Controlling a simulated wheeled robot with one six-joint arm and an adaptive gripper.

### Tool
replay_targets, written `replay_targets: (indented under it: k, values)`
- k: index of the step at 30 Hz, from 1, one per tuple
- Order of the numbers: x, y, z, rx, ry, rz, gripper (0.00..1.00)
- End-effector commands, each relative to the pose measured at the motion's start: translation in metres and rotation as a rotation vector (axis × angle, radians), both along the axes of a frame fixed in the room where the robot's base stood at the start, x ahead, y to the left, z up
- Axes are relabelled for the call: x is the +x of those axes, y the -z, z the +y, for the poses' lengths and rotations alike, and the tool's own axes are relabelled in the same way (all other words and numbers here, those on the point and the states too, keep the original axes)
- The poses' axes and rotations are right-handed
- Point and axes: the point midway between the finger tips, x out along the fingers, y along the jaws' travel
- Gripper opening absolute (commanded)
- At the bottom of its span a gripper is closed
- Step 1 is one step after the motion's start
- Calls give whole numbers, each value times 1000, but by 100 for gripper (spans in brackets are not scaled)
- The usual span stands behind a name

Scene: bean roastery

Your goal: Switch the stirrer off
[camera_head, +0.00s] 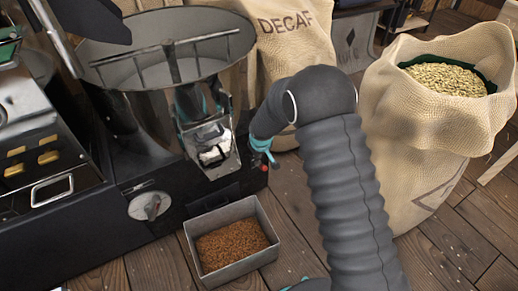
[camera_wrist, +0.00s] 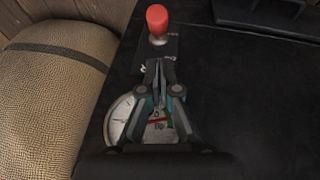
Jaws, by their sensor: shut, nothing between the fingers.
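The stirrer (camera_head: 170,62) is a set of dark arms inside the round metal cooling pan of the roaster. A switch with a red cap (camera_wrist: 157,20) stands on the black panel; in the head view its red tip (camera_head: 264,168) shows low at the machine's right corner. My gripper (camera_wrist: 158,66) is shut and empty, its fingertips just below the switch in the wrist view; contact is not clear. Small lettering beside the switch is too small to read. In the head view my gripper (camera_head: 272,160) is partly hidden behind my arm.
A round dial (camera_wrist: 122,118) lies behind my fingers. A metal bin (camera_head: 203,219) of brown grounds stands on the floor below the chute (camera_head: 222,165). A DECAF sack (camera_head: 292,50) and an open bean sack (camera_head: 415,120) stand right. The wooden floor at lower right is clear.

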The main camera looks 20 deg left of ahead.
Motion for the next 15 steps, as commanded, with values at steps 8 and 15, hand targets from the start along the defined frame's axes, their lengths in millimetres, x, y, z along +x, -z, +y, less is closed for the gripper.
replay_targets:
  k: [8,15]
  values:
    - [-5,24,-13,-1,1,0,0]
    - [-6,27,-15,1,1,-1,0]
